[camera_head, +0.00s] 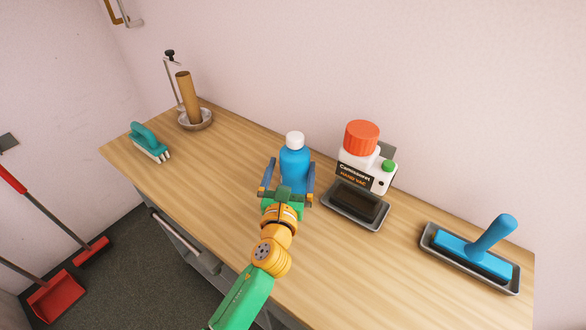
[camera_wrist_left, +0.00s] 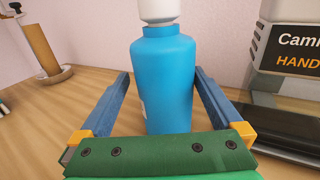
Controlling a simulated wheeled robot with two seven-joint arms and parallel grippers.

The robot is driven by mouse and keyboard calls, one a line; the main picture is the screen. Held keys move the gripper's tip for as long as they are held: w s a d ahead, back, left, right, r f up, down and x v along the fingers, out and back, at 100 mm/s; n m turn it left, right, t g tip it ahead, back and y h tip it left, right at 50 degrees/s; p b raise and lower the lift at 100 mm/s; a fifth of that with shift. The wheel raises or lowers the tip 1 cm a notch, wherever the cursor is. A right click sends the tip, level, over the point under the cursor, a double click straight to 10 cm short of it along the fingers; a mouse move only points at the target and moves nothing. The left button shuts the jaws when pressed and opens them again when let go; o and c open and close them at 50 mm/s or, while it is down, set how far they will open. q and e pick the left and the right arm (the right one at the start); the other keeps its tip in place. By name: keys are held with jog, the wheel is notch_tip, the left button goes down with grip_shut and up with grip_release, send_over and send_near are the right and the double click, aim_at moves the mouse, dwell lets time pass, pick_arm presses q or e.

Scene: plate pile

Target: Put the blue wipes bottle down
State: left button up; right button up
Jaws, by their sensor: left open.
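The blue wipes bottle (camera_head: 294,165) with a white cap stands upright on the wooden table (camera_head: 235,165). It also shows in the left wrist view (camera_wrist_left: 163,80), standing between the fingers. My left gripper (camera_head: 287,178) is open around the bottle, with one finger on each side. My right gripper is not in view.
A hand vac (camera_head: 372,172) with an orange top and a dark tray (camera_head: 372,225) stand close right of the bottle. A blue-handled tool lies in a tray (camera_head: 435,244) at far right. A teal brush (camera_head: 148,140) and a roll holder (camera_head: 188,98) are at left.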

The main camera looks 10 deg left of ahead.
pick_arm(q)
jog(key=shift+w+d+f, duration=0.1)
jog(key=shift+w, duration=0.55)
jog(key=shift+w+d, duration=0.15)
jog(key=shift+d, duration=0.1)
jog(key=shift+a, duration=0.15)
jog(key=c, duration=0.9)
grip_shut()
